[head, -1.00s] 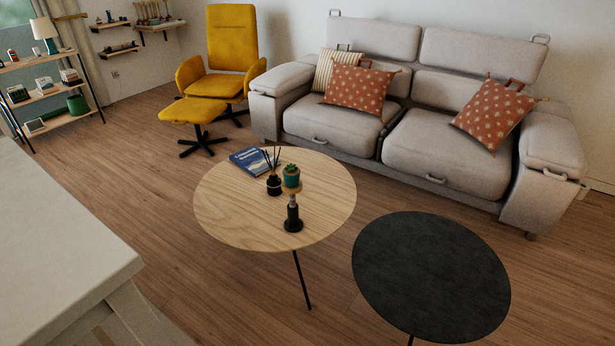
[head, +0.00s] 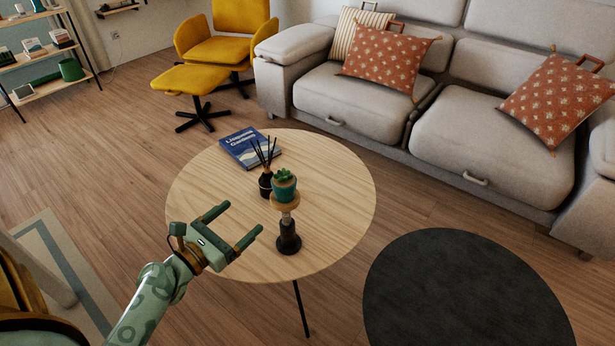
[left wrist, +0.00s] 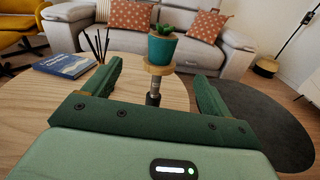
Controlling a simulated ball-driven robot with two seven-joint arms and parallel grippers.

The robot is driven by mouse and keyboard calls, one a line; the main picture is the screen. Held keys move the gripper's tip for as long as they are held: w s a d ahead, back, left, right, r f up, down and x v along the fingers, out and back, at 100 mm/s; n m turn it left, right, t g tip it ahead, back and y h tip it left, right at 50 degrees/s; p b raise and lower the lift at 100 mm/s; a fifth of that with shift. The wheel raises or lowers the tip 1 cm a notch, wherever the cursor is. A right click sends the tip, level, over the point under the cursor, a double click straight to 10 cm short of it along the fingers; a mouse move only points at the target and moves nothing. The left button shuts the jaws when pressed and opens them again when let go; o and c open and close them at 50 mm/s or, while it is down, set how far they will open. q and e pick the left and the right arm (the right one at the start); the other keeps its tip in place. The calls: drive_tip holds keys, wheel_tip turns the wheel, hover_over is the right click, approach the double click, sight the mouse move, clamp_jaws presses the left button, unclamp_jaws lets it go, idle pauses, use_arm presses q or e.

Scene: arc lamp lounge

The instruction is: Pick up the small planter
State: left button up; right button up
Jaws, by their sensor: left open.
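The small planter (head: 284,187) is a teal pot with a green succulent. It stands upright on the round wooden top of a black-based stand (head: 288,238) on the round wooden table (head: 220,190). My left gripper (head: 238,225) is open and empty, to the left of the planter and apart from it. In the left wrist view the planter (left wrist: 162,46) shows beyond the gap between the two green fingers, near the middle. My right gripper is not in view.
A black reed diffuser (head: 265,184) stands close to the planter on its left. A blue book (head: 243,148) lies farther back on the table. A dark round table (head: 455,295) is at the right, its top bare. A grey sofa (head: 345,95) stands behind.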

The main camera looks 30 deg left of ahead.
use_arm(q)
drive_tip(key=n+b, duration=0.1)
approach(284, 182)
drive_tip(key=w+f, duration=0.1)
drive_tip(key=w, duration=0.1)
drive_tip(key=w+a, duration=0.1)
drive_tip(key=w+f, duration=0.1)
drive_tip(key=w, duration=0.1)
drive_tip(key=shift+w+a+f, duration=0.25)
drive_tip(key=shift+w+f, duration=0.05)
drive_tip(key=shift+w, duration=0.6)
drive_tip(key=w, duration=0.3)
drive_tip(key=w+d, duration=0.1)
drive_tip(key=w, duration=0.1)
drive_tip(key=shift+r+b, duration=0.2)
drive_tip(key=shift+b, duration=0.2)
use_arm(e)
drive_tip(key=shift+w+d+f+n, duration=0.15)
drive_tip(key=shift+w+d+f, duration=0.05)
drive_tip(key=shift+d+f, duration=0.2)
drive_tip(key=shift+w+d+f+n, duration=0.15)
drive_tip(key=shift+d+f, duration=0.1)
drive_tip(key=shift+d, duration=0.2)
use_arm(q)
drive_tip(key=c, duration=1)
drive_tip(key=shift+c, duration=1)
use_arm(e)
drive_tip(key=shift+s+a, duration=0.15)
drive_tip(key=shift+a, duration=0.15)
